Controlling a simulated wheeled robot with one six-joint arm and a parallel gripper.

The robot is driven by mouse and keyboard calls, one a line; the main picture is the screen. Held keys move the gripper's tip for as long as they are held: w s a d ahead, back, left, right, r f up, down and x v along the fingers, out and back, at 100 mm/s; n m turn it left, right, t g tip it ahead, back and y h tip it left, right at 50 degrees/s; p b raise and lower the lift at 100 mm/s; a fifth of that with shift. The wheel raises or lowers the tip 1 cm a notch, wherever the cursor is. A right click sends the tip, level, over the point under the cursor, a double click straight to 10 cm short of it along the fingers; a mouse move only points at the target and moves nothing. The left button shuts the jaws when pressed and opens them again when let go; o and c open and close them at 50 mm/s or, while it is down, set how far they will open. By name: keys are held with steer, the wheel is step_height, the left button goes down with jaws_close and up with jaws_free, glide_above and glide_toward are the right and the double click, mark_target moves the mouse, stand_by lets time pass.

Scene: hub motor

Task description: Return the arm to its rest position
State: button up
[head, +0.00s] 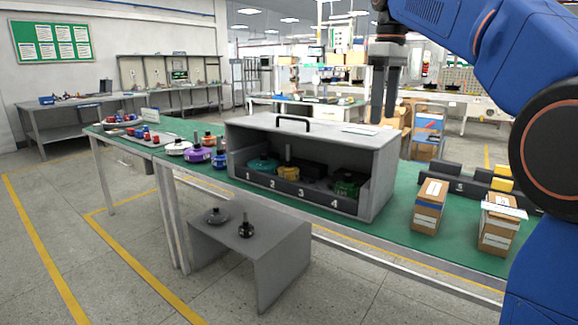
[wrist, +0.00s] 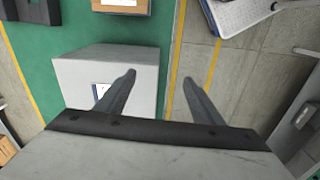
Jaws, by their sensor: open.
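My gripper (head: 384,100) hangs at the upper right in the head view, fingers pointing down, behind and above the right end of the grey box. In the wrist view the two fingers of my gripper (wrist: 155,95) are spread apart with nothing between them. My blue arm (head: 490,50) reaches in from the right edge. The grey box (head: 350,145) with a top handle and numbered compartments stands on the green table (head: 405,185). Its light top (wrist: 85,75) shows at the left in the wrist view. Several motor parts sit in its open front.
Two cardboard boxes (head: 428,205) (head: 497,225) and a dark holder with yellow blocks (head: 470,178) stand at the right. Purple (head: 198,152) and blue parts stand left of the grey box. A low grey stand (head: 270,240) with two dark parts is in front.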

steer(key=s+d+f+m+t, duration=0.2)
steer(key=s+f+m, duration=0.3)
steer(key=s+f, duration=1)
steer(key=s+d+f+m+t, duration=0.2)
steer(key=s+d+f+m, duration=0.2)
steer(key=s+f, duration=1.2)
step_height(320, 180, down, 6)
steer(key=shift+s+d+f+m, duration=0.15)
steer(key=shift+s+m, duration=0.15)
steer(key=shift+m, duration=0.2)
